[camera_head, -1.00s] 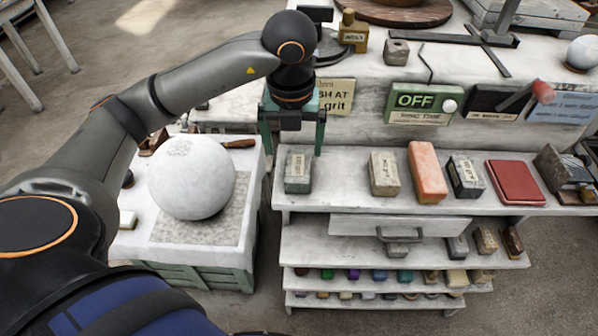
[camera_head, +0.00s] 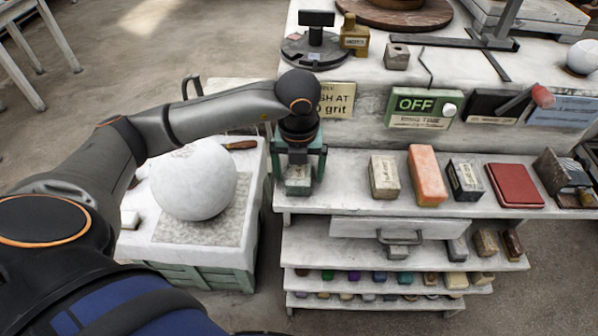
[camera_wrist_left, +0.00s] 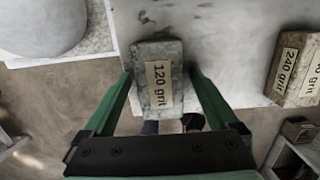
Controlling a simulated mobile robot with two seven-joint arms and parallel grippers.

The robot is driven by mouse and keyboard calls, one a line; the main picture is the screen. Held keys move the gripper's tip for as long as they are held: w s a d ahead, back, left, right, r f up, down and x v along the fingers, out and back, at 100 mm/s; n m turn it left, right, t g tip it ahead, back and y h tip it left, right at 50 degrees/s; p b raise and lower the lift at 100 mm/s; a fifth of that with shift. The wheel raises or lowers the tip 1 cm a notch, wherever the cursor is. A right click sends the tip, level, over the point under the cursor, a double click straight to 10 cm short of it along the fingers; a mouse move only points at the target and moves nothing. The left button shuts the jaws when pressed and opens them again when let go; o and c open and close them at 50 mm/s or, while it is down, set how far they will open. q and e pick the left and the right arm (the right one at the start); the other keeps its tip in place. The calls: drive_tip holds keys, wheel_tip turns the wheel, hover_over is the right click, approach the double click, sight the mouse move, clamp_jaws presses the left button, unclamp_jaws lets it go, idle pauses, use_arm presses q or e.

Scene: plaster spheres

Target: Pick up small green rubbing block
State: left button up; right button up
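The small green rubbing block (camera_head: 298,188) lies at the left end of the upper shelf, mostly covered from above by my left gripper (camera_head: 300,178). In the left wrist view it is a grey-green block (camera_wrist_left: 171,52) with a "120 grit" label. My left gripper points down over it, with one green finger on each side of the block. In the wrist view the fingers (camera_wrist_left: 160,74) stand apart, with a narrow gap visible on each side of the block. My right gripper is not in view.
A "240 grit" block (camera_wrist_left: 292,68), also seen on the shelf (camera_head: 384,177), lies to the right. A large plaster sphere (camera_head: 193,180) stands left on a crate table.

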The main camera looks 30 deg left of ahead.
use_arm(q)
clamp_jaws()
idle(0.6)
drive_tip(key=shift+r, duration=0.1)
